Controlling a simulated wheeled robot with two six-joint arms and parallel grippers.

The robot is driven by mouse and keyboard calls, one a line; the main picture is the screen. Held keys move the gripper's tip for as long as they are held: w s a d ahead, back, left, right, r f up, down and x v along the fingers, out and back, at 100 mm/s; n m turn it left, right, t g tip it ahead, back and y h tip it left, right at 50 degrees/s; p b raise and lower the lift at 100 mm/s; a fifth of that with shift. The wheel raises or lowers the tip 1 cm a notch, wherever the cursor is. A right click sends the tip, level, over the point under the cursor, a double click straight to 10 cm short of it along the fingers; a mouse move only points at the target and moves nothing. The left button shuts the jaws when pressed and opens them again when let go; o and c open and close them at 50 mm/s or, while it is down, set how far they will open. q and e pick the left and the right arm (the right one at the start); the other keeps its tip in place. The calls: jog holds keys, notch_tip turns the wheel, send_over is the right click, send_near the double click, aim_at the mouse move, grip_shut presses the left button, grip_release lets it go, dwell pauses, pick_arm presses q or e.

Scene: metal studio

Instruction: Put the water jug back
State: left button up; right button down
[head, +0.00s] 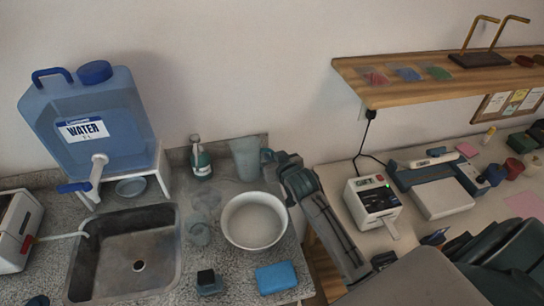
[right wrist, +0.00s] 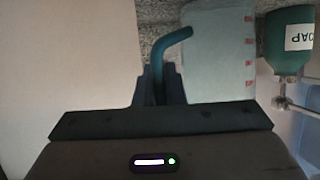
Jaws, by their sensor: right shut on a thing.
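The water jug (head: 246,158) is a pale translucent pitcher with a blue-grey handle. It is upright at the back of the counter, between the soap bottle and my arm. My right gripper (head: 270,158) is shut on its handle at the jug's right side. In the right wrist view the jug (right wrist: 215,65) has red marks on its side, and its teal handle (right wrist: 173,50) runs down between the fingers (right wrist: 160,88). I cannot tell whether its base touches the counter. My left gripper is not in view.
The green soap bottle (head: 201,160) is close left of the jug. A white basin (head: 254,220) is in front of it. A wooden shelf (head: 400,92) overhangs at right.

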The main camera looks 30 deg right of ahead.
jog(key=c, duration=1.9)
grip_release()
jog(key=shift+f, duration=0.15)
jog(key=shift+c, duration=0.2)
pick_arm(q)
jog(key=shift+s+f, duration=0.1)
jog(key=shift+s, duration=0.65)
pick_arm(e)
jog(key=o, duration=0.4)
jog(key=shift+s, duration=0.25)
pick_arm(q)
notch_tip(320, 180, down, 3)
jog(key=b, duration=0.2)
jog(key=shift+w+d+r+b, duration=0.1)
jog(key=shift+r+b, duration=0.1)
jog(key=shift+b, duration=0.15)
pick_arm(e)
jog(key=v, duration=1.1)
jog(key=shift+s+r, duration=0.25)
jog(key=shift+r, duration=0.1)
